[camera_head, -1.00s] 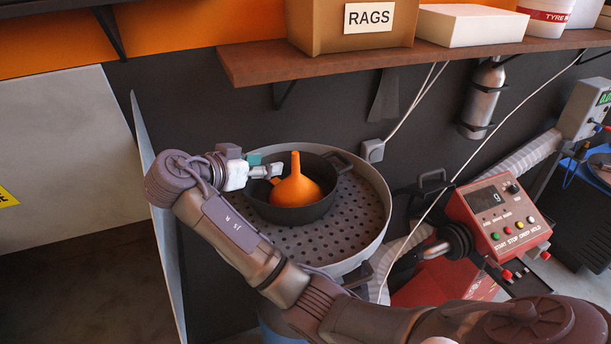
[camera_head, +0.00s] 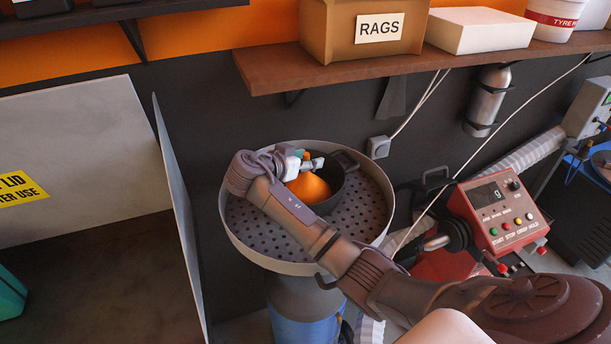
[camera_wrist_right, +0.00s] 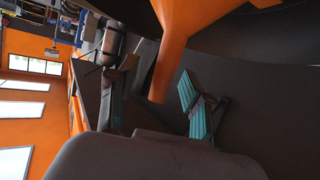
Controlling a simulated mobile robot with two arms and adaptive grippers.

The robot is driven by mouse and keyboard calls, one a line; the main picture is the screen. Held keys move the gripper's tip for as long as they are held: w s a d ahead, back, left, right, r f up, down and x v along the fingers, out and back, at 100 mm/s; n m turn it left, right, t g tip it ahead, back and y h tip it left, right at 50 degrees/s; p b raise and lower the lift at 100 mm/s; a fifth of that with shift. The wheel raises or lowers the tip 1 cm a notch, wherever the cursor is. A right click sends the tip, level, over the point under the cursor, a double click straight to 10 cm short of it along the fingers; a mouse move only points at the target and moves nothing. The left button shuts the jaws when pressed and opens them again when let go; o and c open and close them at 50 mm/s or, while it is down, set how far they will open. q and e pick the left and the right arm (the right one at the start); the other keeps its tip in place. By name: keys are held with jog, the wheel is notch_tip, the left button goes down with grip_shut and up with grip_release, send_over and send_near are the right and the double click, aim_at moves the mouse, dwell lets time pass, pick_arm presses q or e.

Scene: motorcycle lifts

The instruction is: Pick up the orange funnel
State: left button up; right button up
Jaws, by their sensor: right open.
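The orange funnel (camera_head: 309,189) sits wide end down in a dark pan (camera_head: 338,193), with its spout pointing up. The pan stands on a round perforated grey tray (camera_head: 240,222). My right gripper (camera_head: 308,160) is at the funnel's spout and hides part of it. In the right wrist view the funnel (camera_wrist_right: 187,28) comes in from the top, and its spout end lies between the two spread fingers of my right gripper (camera_wrist_right: 160,92). Gaps show beside the spout, so the gripper is open. My left gripper is not in view.
The tray tops a blue drum (camera_head: 305,315). A wooden shelf (camera_head: 400,68) with a rags box (camera_head: 340,38) hangs behind and above. A red control box (camera_head: 500,215) stands to the right. A thin upright panel (camera_head: 180,210) stands left of the tray.

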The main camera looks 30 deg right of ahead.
jog(key=shift+w, duration=0.1)
jog(key=shift+a, duration=0.1)
jog(key=shift+c, duration=1.1)
grip_shut()
